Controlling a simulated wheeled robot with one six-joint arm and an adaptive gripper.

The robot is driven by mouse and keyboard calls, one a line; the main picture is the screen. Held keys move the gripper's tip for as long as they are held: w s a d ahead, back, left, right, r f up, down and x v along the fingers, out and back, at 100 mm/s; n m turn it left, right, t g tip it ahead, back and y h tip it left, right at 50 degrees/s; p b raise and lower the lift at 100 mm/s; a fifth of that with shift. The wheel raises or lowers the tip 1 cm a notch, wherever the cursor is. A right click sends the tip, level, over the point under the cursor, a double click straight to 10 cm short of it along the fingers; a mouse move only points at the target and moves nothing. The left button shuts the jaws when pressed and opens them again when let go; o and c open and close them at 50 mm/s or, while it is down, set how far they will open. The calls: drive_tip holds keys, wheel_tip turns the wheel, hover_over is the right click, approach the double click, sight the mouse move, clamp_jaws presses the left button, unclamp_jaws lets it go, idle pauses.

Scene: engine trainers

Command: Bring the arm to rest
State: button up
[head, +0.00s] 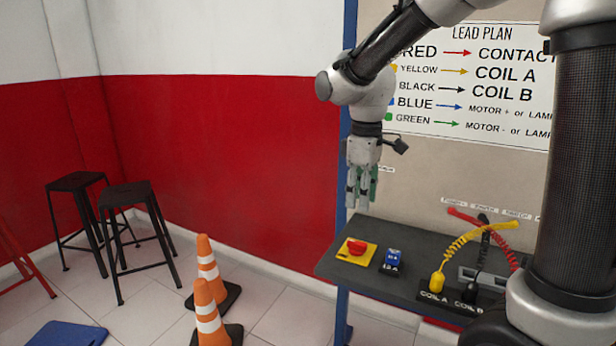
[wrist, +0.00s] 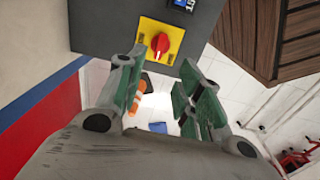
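My gripper (head: 362,188) hangs pointing down over the left end of the dark bench in the head view. In the wrist view my gripper (wrist: 166,100) has its green-padded fingers apart with nothing between them. The red rotary switch on its yellow plate (head: 356,252) sits on the bench below the gripper; it also shows at the top of the wrist view (wrist: 160,42). My upper arm and forearm reach across the head view from the right, with the forearm bent down to the gripper.
A lead plan sign (head: 470,85) hangs behind. Orange cones (head: 208,315) and black stools (head: 128,196) stand on the floor at left.

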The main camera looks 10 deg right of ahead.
drive_tip(key=s+d+r+m+t, duration=0.2)
drive_tip(key=s+d+m, duration=0.3)
drive_tip(key=s+d, duration=0.2)
drive_tip(key=s+d+r+m+t, duration=0.2)
drive_tip(key=s+d+m, duration=0.3)
drive_tip(key=s+d, duration=0.3)
drive_tip(key=shift+s+r+m, duration=0.3)
drive_tip(key=shift+s+r, duration=0.5)
drive_tip(key=shift+s, duration=1.25)
